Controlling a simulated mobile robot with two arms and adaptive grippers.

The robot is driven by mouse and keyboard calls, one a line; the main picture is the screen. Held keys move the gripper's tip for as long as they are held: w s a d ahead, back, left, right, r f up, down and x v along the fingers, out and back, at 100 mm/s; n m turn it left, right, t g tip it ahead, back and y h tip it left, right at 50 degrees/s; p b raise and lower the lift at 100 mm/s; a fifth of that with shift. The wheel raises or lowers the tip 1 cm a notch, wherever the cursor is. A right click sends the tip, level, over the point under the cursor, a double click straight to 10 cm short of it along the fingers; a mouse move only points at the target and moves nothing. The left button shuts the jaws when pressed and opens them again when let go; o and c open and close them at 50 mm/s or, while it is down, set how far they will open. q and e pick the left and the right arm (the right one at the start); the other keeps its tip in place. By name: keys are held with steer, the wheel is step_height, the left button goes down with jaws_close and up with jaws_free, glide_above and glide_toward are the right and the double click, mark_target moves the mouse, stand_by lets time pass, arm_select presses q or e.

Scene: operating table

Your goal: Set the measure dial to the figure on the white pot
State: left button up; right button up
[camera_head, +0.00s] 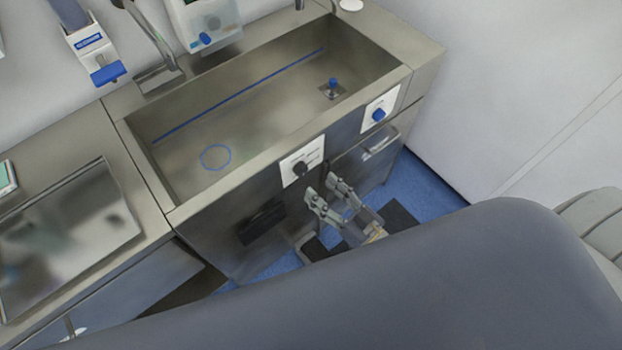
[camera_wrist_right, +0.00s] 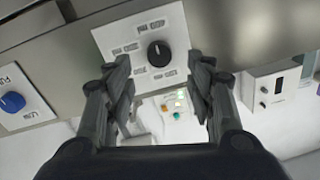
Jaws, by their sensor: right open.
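A black dial (camera_head: 300,168) sits on a white labelled plate (camera_head: 314,152) on the steel front of the sink. A small round white thing (camera_head: 350,5) on the back right counter may be the pot; no figure shows. My left gripper is out of view.
A blue knob (camera_head: 378,114) on another white plate sits right of the dial, near a drawer handle (camera_head: 381,144). The steel sink (camera_head: 185,130) lies above. A large grey-blue surface (camera_head: 400,290) fills the foreground and hides part of my right arm.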

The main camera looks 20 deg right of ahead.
steer(key=v, duration=0.6)
steer(key=shift+s, duration=0.2)
steer(key=shift+s+a, duration=0.1)
steer(key=shift+a, duration=0.1)
